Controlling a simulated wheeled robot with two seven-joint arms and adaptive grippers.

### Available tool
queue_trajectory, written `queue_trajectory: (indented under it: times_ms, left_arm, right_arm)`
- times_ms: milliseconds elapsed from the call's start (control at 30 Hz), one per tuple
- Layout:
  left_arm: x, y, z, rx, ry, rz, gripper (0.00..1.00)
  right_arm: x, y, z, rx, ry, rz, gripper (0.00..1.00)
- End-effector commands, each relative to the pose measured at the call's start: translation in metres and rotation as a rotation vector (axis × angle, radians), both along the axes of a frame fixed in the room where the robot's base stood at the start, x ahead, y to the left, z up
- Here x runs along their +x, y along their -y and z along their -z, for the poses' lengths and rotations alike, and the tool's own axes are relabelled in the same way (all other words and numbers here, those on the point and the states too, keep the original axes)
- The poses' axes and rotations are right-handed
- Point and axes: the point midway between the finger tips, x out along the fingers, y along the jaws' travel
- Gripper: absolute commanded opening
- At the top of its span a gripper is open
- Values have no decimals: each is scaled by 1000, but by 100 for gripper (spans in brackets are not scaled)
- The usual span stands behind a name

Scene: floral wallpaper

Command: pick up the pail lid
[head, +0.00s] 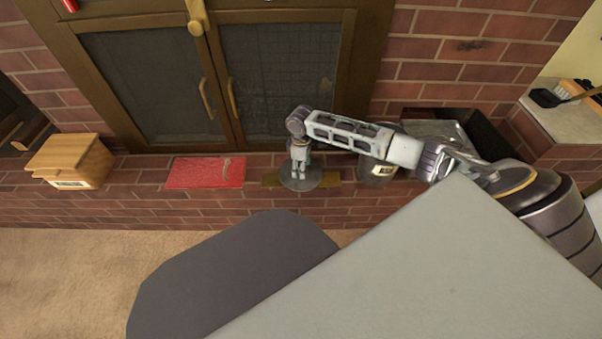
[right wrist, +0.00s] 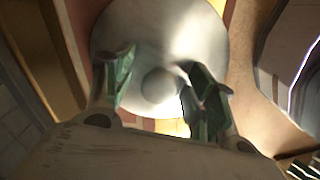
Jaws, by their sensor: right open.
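The pail lid (head: 287,184) is a round grey metal disc with a knob. It lies on the brick ledge, partly over a flat brown piece. It also fills the upper middle of the right wrist view (right wrist: 195,35). My right gripper (head: 300,172) points down over the middle of the lid. In the right wrist view its open fingers (right wrist: 161,80) stand on either side of the round knob (right wrist: 160,86). I cannot tell whether they touch it. My left gripper is not in view.
A red mat (head: 205,173) lies left of the lid and a wooden box (head: 70,160) further left. A labelled container (head: 379,173) stands right of the lid, partly behind my arm. Closed cabinet doors (head: 280,80) rise behind the ledge.

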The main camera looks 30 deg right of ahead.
Motion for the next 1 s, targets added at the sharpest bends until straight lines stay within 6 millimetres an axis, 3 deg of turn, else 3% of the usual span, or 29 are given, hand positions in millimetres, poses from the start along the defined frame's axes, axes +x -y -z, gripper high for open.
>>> queue_trajectory:
  times_ms: [400,833,1000]
  left_arm:
    - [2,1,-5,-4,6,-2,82]
    - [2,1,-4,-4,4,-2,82]
    - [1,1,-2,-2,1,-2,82]
  right_arm:
    - [0,0,-1,1,1,0,56]
    - [0,0,0,0,0,0,1]
    - [0,0,0,1,1,0,1]
